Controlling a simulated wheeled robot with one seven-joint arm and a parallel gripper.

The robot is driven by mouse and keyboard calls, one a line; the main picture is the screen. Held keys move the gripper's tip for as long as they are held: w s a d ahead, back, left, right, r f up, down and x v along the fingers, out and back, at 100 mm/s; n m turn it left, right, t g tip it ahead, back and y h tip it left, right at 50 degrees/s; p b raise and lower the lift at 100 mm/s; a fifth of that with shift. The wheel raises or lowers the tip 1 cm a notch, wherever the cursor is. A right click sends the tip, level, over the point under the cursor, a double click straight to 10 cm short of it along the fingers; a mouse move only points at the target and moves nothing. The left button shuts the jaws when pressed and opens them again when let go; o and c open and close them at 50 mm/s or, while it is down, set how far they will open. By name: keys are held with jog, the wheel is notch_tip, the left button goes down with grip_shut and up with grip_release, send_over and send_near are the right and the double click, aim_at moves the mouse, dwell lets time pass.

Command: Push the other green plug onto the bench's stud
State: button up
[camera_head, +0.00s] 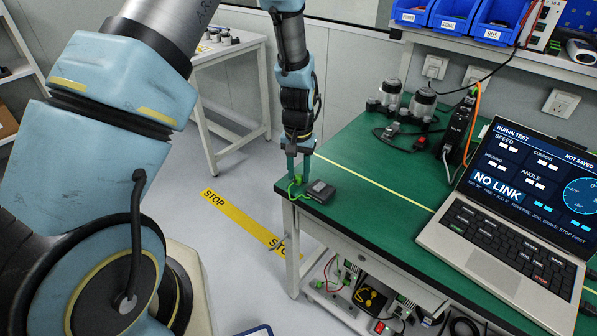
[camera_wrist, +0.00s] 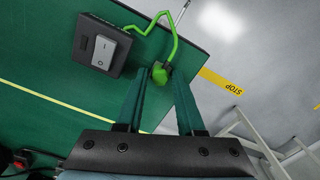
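A green plug (camera_wrist: 160,73) is at the bench corner, with a green cable (camera_wrist: 172,35) looping from it towards a small black box with a grey rocker switch (camera_wrist: 104,50). In the head view the plug (camera_head: 298,179) shows at the bench's near left corner, beside the black box (camera_head: 320,191). My gripper (camera_head: 299,165) points down there. In the wrist view its two fingers (camera_wrist: 160,82) stand apart on either side of the plug, with narrow gaps visible. The stud under or near the plug is hidden, so I cannot tell whether the plug is seated.
The green bench top (camera_head: 365,200) is clear right of the box. An open laptop (camera_head: 515,215) stands at the right, with actuators (camera_head: 422,105) and a black power unit (camera_head: 460,125) behind. A cluttered shelf (camera_head: 365,295) is below. Yellow STOP tape (camera_head: 240,222) marks the floor.

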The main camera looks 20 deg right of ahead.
jog(key=o, duration=0.3)
notch_tip(320, 180, up, 11)
jog(key=b, duration=0.2)
jog(key=w+a+r+n, duration=0.2)
jog(key=a+r+n, duration=0.15)
jog(key=a, duration=1.25)
jog(key=s+a+r+n, duration=0.1)
jog(key=s+a, duration=0.1)
jog(key=a, duration=0.2)
jog(key=s+a+r+n+t, duration=0.1)
jog(key=s+a, duration=0.1)
jog(key=a, duration=0.3)
jog(key=s+a+r+n, duration=0.1)
jog(key=s+a, duration=0.1)
jog(key=a, duration=0.3)
jog(key=shift+a+r+t, duration=0.1)
jog(key=shift+r+t, duration=0.05)
jog(key=shift+t, duration=0.15)
